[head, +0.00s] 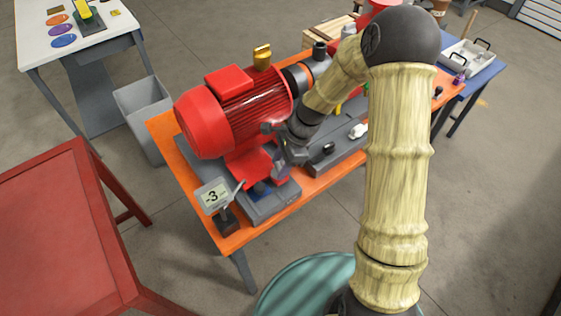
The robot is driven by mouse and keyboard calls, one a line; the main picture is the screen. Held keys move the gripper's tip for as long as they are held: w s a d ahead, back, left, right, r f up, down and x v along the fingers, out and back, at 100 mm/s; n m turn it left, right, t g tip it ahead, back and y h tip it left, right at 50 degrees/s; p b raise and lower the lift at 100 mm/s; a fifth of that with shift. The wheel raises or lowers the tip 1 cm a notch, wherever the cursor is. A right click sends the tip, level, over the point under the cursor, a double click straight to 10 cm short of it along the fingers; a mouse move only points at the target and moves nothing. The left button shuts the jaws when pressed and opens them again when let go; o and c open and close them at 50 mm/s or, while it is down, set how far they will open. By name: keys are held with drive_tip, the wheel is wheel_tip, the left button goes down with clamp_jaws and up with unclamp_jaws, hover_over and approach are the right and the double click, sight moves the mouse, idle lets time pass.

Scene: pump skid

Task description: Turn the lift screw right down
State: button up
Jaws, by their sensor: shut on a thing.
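The red motor (235,112) sits on a grey base on the orange bench. My gripper (281,161) is low at the motor's right front foot, seen small and partly covered by its own links. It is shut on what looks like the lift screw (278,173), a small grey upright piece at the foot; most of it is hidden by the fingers. A dial readout (213,196) at the bench's front left corner shows -3. A bit of blue (262,188) shows under the motor foot.
The grey pump base (342,152) runs right from the motor, with a small white part (357,131) on it. A red table (60,232) stands at left and a grey bin (144,112) behind it. A blue table (484,75) holds a tray at back right.

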drive_tip(key=n+g+p, duration=0.1)
drive_tip(key=n+p, duration=0.1)
drive_tip(key=n, duration=0.1)
drive_tip(key=shift+w+r+h, duration=0.15)
drive_tip(key=shift+h, duration=0.15)
drive_tip(key=n+g+h+p, duration=0.1)
drive_tip(key=n, duration=0.3)
drive_tip(key=shift+a, duration=0.1)
drive_tip(key=n+h, duration=0.1)
drive_tip(key=n, duration=0.2)
drive_tip(key=n+g+h+p, duration=0.1)
drive_tip(key=n, duration=0.2)
drive_tip(key=shift+w+a, duration=0.15)
drive_tip(key=shift+a, duration=0.05)
drive_tip(key=n+h, duration=0.1)
drive_tip(key=n, duration=0.3)
drive_tip(key=shift+a+n+h, duration=0.1)
drive_tip(key=shift+n+h, duration=0.3)
drive_tip(key=n+h, duration=0.1)
drive_tip(key=n, duration=0.3)
drive_tip(key=shift+a+t, duration=0.1)
drive_tip(key=shift+t, duration=0.2)
drive_tip(key=shift+h, duration=0.3)
drive_tip(key=o, duration=1)
